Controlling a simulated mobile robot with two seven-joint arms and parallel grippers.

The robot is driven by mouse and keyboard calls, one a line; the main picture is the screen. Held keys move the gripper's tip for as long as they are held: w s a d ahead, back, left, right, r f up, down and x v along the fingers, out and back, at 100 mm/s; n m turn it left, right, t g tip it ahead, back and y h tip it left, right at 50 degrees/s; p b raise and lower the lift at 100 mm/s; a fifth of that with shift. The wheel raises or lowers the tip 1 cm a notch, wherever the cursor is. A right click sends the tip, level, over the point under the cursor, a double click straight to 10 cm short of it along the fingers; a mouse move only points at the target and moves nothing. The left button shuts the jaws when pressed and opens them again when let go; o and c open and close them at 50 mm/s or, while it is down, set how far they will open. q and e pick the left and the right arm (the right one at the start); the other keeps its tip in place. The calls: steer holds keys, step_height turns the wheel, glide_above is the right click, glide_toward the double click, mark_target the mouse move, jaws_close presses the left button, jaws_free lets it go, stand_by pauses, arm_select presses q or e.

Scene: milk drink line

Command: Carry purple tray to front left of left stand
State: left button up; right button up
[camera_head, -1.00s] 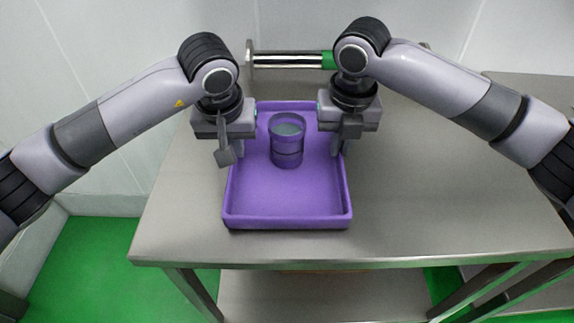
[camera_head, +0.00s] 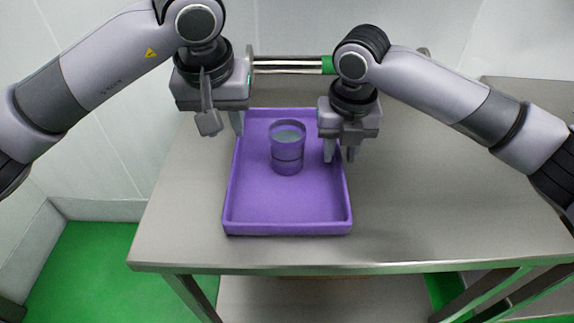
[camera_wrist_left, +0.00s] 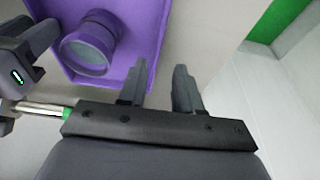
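The purple tray (camera_head: 288,228) lies flat on the steel table, towards its left side. A purple cup-like container (camera_head: 287,160) with a greyish top stands inside the tray; both the tray (camera_wrist_left: 140,72) and the container (camera_wrist_left: 90,42) show in the left wrist view. My left gripper (camera_head: 224,128) is above the tray's left wall, clear of it. Its fingers (camera_wrist_left: 158,88) are apart with nothing between them. My right gripper (camera_head: 340,158) is at the tray's right wall, its fingers apart, one on the inner side and one on the outer side. Contact there cannot be told.
The steel table (camera_head: 440,210) is clear to the right of the tray. A shiny metal bar with a green band (camera_head: 327,65) is behind the tray. A pale wall (camera_head: 100,130) stands close on the left. The green floor (camera_head: 85,260) shows at lower left.

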steer(key=shift+r, duration=0.3)
arm_select(q)
steer(key=v, duration=0.3)
steer(key=shift+r, duration=0.1)
arm_select(e)
step_height(320, 180, up, 11)
steer(key=s, duration=0.1)
steer(key=shift+s+r, duration=0.15)
steer(key=shift+s, duration=0.1)
